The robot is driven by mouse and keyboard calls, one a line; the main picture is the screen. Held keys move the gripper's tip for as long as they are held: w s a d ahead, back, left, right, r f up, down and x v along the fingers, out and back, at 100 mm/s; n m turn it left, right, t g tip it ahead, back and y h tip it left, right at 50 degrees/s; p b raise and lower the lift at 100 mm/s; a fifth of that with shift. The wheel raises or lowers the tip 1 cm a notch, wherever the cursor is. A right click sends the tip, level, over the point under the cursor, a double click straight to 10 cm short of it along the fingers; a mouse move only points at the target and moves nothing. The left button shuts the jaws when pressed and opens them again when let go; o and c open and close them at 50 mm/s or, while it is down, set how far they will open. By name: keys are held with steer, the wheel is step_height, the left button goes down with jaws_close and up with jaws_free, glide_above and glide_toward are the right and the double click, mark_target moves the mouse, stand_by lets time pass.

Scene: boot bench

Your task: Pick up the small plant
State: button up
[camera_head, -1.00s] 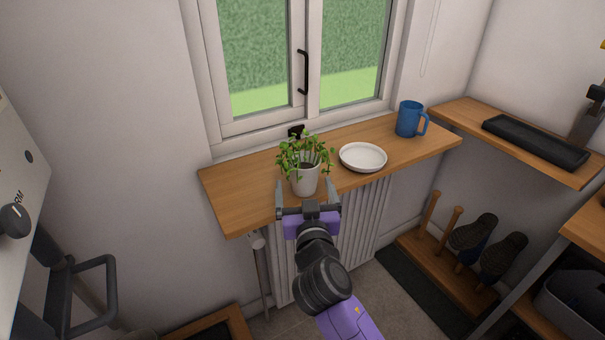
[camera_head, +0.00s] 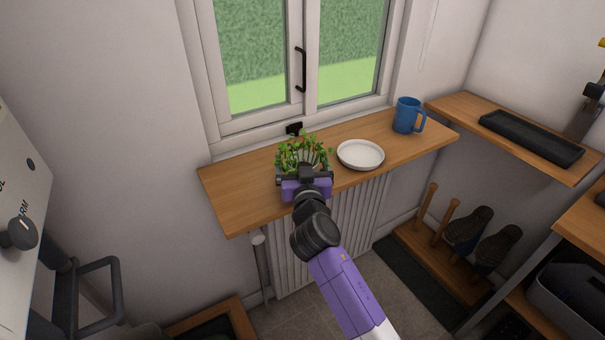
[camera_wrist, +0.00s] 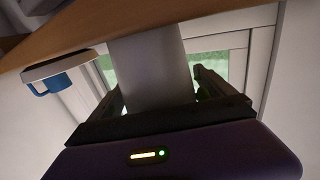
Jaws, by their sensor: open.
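The small plant (camera_head: 302,150) has green leaves and stands on the wooden shelf (camera_head: 235,200) under the window. In the head view its pot is hidden behind my gripper (camera_head: 304,172). In the wrist view the pale pot (camera_wrist: 150,70) stands between the two dark fingers of my gripper (camera_wrist: 155,95), with one finger on each side. The jaws are open around the pot. I cannot tell whether either finger touches it.
A white dish (camera_head: 360,154) lies on the shelf just right of the plant, and a blue mug (camera_head: 408,116) stands farther right. A small black object (camera_head: 294,129) is behind the plant. The shelf's left end is clear. A radiator (camera_head: 350,215) is below.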

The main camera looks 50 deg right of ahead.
steer(key=shift+r, duration=0.1)
steer(key=c, duration=2)
